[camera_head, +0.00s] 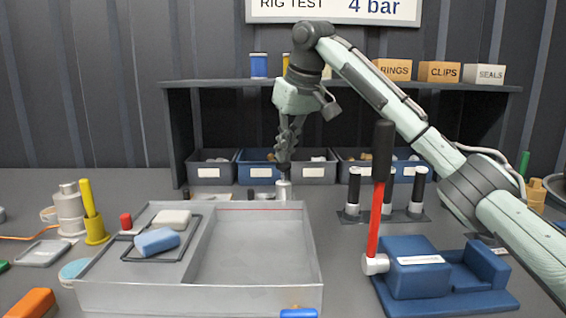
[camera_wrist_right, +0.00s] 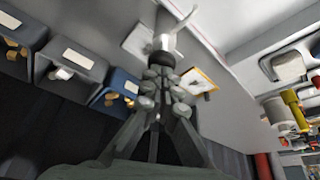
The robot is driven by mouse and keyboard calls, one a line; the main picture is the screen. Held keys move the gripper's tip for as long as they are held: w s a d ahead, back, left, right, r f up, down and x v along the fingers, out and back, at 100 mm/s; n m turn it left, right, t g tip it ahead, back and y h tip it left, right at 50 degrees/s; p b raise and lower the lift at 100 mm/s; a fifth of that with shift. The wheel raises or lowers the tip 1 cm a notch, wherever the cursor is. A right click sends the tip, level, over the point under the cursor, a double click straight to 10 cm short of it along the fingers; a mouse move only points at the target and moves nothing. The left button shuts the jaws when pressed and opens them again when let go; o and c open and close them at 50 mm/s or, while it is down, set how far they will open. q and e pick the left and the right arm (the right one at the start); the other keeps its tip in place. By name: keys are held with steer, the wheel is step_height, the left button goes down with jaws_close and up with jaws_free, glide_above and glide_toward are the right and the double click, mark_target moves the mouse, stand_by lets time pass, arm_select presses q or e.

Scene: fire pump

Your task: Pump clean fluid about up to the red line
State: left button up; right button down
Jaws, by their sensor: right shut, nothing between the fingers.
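A grey open tank (camera_head: 300,250) stands in front of me, with a thin reddish line (camera_head: 255,209) along its inner back wall. I cannot make out a fluid level in it. My right gripper (camera_head: 284,162) is shut and empty, pointing down just above a pale upright spout or tap (camera_head: 283,189) behind the tank. In the right wrist view the fingertips (camera_wrist_right: 160,82) are close to the pale tap (camera_wrist_right: 165,38); contact is unclear. A red lever (camera_head: 376,220) with a black grip stands upright beside a blue pump-like block (camera_head: 420,275). My left gripper is out of view.
Labelled bins (camera_head: 208,171) line the back under a shelf (camera_head: 210,83). A yellow tool (camera_head: 88,198) stands in a holder at left.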

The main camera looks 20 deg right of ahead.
steer(key=shift+f, duration=1.15)
steer(key=shift+r+p, duration=0.35)
steer(key=shift+r, duration=1.2)
steer(key=shift+f, duration=0.1)
